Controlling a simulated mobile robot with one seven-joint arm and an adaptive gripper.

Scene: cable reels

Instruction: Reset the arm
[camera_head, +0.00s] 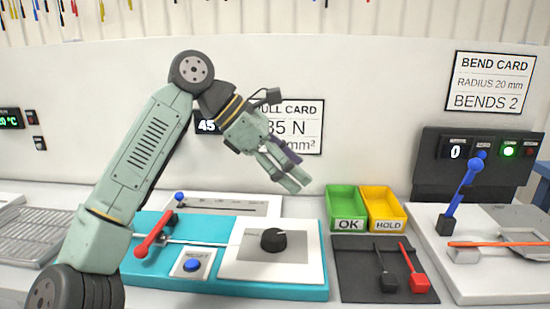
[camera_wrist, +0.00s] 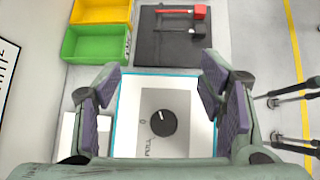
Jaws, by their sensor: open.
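My arm rises from the lower left in the head view and bends over at its elbow. My gripper (camera_head: 290,178) hangs in the air above the teal bench device (camera_head: 302,290), pointing down and to the right. In the wrist view my gripper (camera_wrist: 165,110) has its fingers spread wide with nothing between them. Below the fingers is the white panel with a black knob (camera_wrist: 162,123), which also shows in the head view (camera_head: 273,240). The gripper touches nothing that I can see. The pull card (camera_head: 310,127) on the wall is partly hidden behind my gripper.
A green OK bin (camera_head: 345,203) and a yellow HOLD bin (camera_head: 383,205) stand right of the device, both apparently empty. A dark mat (camera_head: 352,285) holds a black and a red-ended tool. A bending station with a blue lever (camera_head: 462,193) stands at the right.

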